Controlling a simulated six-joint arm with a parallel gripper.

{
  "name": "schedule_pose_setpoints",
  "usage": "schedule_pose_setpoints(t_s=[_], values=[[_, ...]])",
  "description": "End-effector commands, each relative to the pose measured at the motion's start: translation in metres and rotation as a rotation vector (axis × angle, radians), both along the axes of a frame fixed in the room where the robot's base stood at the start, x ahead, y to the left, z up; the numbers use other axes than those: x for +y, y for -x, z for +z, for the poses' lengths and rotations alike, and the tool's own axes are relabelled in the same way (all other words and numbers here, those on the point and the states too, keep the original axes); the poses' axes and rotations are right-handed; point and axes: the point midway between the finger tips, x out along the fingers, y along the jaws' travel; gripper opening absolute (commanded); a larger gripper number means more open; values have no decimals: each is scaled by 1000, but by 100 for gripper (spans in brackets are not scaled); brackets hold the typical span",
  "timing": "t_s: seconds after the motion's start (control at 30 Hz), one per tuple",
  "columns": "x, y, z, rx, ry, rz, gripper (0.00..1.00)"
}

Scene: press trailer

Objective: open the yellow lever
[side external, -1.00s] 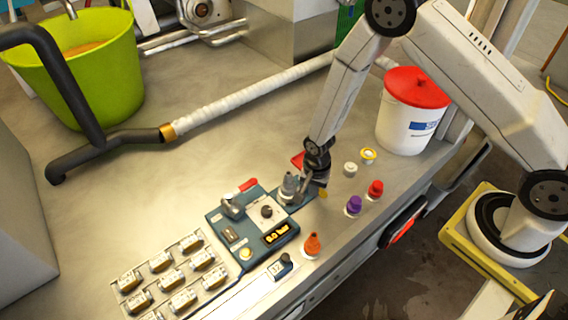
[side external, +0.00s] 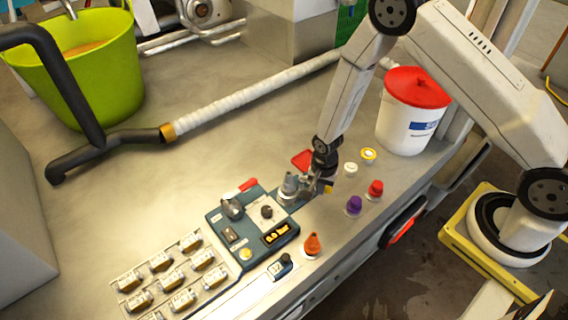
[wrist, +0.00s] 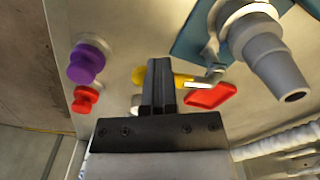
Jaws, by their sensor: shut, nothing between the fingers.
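The yellow lever (wrist: 180,79) lies across the wrist view, sticking out on both sides of my gripper's fingers. A small yellow part of it shows in the side external view (side external: 328,190) beside my gripper. My gripper (wrist: 158,84) is shut and empty, with its fingers in front of the lever and hiding its middle. I cannot tell whether they touch. In the side external view, my gripper (side external: 322,184) is low over the bench, right of the grey hose fitting (side external: 289,186).
A red handle (wrist: 212,96) lies close to the lever. The grey fitting (wrist: 262,50) stands beside it. Purple (wrist: 87,63) and red (wrist: 86,99) knobs are at left. A blue control panel (side external: 240,235) and a white bucket with a red lid (side external: 408,122) flank the area.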

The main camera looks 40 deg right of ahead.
Motion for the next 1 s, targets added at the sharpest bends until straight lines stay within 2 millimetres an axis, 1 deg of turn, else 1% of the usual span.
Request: schedule_pose_setpoints(t_s=[0.1, 0.53, 1.0], values=[[-4, 1, 0, 1, 0, -2, 0], [-6, 0, 0, 1, 0, -2, 0], [-31, -6, 0, 0, 0, -2, 0]])
